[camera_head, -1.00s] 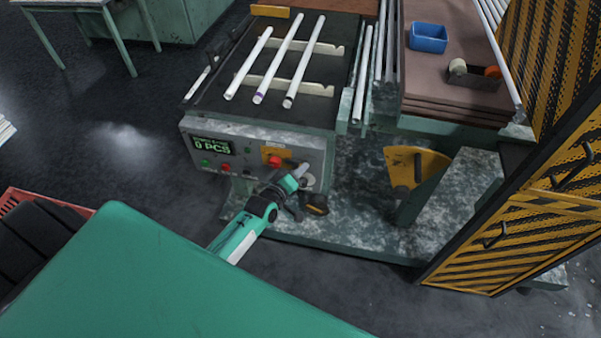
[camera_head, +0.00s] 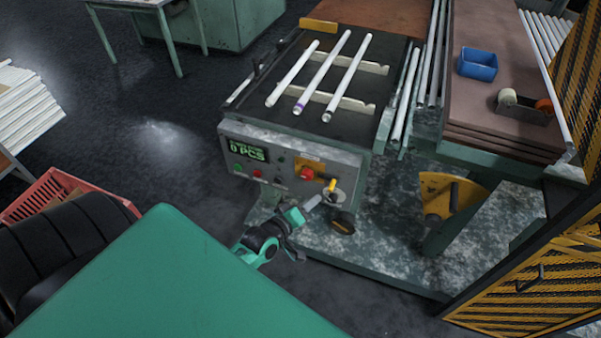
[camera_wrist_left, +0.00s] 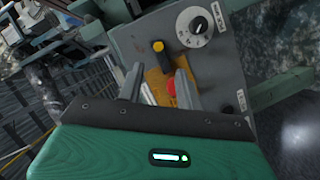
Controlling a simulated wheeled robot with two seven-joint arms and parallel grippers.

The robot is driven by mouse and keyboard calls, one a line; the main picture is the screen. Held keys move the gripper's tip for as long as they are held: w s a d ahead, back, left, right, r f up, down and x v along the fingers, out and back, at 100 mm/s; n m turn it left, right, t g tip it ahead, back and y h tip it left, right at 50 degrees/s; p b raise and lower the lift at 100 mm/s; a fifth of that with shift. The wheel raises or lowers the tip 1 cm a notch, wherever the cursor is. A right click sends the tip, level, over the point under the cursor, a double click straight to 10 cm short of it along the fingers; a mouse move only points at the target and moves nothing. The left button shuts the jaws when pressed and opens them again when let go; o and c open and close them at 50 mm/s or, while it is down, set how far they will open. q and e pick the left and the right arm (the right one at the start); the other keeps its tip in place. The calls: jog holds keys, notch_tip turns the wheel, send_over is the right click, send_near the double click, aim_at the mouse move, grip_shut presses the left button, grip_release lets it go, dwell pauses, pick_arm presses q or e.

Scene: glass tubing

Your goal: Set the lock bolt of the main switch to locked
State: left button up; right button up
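The main switch is a red knob (camera_head: 307,174) on a yellow plate on the grey control panel (camera_head: 232,153). In the left wrist view the red knob (camera_wrist_left: 172,87) shows between my fingertips. A yellow-capped black bolt (camera_wrist_left: 158,47) sticks out beside the knob, on the same yellow plate (camera_wrist_left: 157,82). The yellow cap (camera_head: 332,186) also shows in the head view. My left gripper (camera_head: 314,202) is open and empty in front of the panel, below the knob; its fingers (camera_wrist_left: 159,84) point at the plate. My right gripper is not in view.
A round dial (camera_wrist_left: 198,25) sits beside the bolt. The panel also has a green display (camera_head: 248,151) and small buttons. White tubes (camera_head: 322,72) lie on the machine above. A yellow-black mesh guard (camera_head: 540,290) stands at right, a red crate (camera_head: 50,192) at left.

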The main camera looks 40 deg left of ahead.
pick_arm(q)
jog(key=shift+v, duration=1.75)
jog(key=s+d+f+m+g, duration=0.1)
jog(key=s+f+m+g, duration=0.4)
jog(key=f, duration=1)
jog(key=s+f+m+g, duration=0.15)
jog(key=s+f, duration=0.55)
jog(key=f, duration=0.9)
jog(key=s+f+m+g, duration=0.2)
jog(key=s+f, duration=0.3)
jog(key=s, duration=0.4)
jog(key=s+d+f+m+g+y, duration=0.1)
jog(key=s+f+m+g, duration=0.1)
jog(key=s+f, duration=0.4)
jog(key=s+d+f+m+g, duration=0.1)
jog(key=s+f+g, duration=0.3)
jog(key=s, duration=0.8)
notch_tip(320, 180, down, 2)
jog(key=shift+d+f+m, duration=0.1)
jog(key=shift+d+m, duration=0.1)
jog(key=shift+m, duration=0.65)
jog(key=shift+w+d, duration=0.1)
jog(key=shift+w, duration=0.05)
